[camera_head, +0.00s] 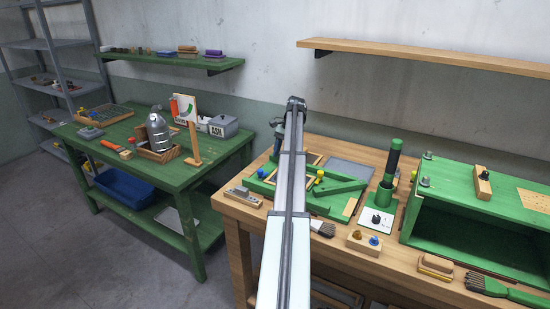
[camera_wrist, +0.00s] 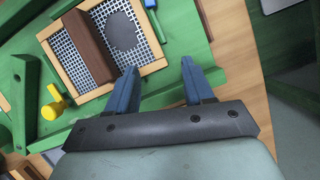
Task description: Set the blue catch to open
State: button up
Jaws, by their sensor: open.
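A small blue piece (camera_head: 261,173), which looks like the blue catch, is at the left side of the green fixture (camera_head: 338,207) on the workbench. It is too small there to tell its setting. My gripper (camera_wrist: 158,66) is open and empty over the fixture's edge, beside the mesh frame (camera_wrist: 157,63). In the head view my arm hides part of the fixture.
A yellow knob (camera_wrist: 52,104) and a green bar (camera_wrist: 28,88) lie left in the wrist view. A brown block (camera_wrist: 88,47) spans the mesh. On the bench, a dark green cylinder (camera_head: 393,158) and a green box (camera_head: 480,190) stand to the right.

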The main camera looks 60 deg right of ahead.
jog(key=shift+d, duration=0.25)
jog(key=shift+n, duration=0.3)
jog(key=w, duration=0.1)
jog(key=w+a, duration=0.1)
jog(key=w+a+r, duration=0.1)
jog(key=shift+w, duration=0.35)
jog(key=w+a+r+n+h, duration=0.1)
jog(key=w+a+r, duration=0.15)
jog(key=a, duration=0.35)
jog(key=w+a+r+g+h, duration=0.1)
jog(key=w+a+r, duration=0.1)
jog(key=a+r, duration=0.35)
jog(key=w+a+r+n+h, duration=0.1)
jog(key=w+a, duration=0.2)
jog(key=a, duration=0.5)
jog(key=m+g+h, duration=0.1)
jog(key=m+h, duration=0.2)
jog(key=h, duration=0.3)
send_near(260, 170)
jog(key=shift+y, duration=0.3)
jog(key=x, duration=0.8)
jog(key=shift+d+f, duration=0.15)
jog(key=shift+d, duration=0.15)
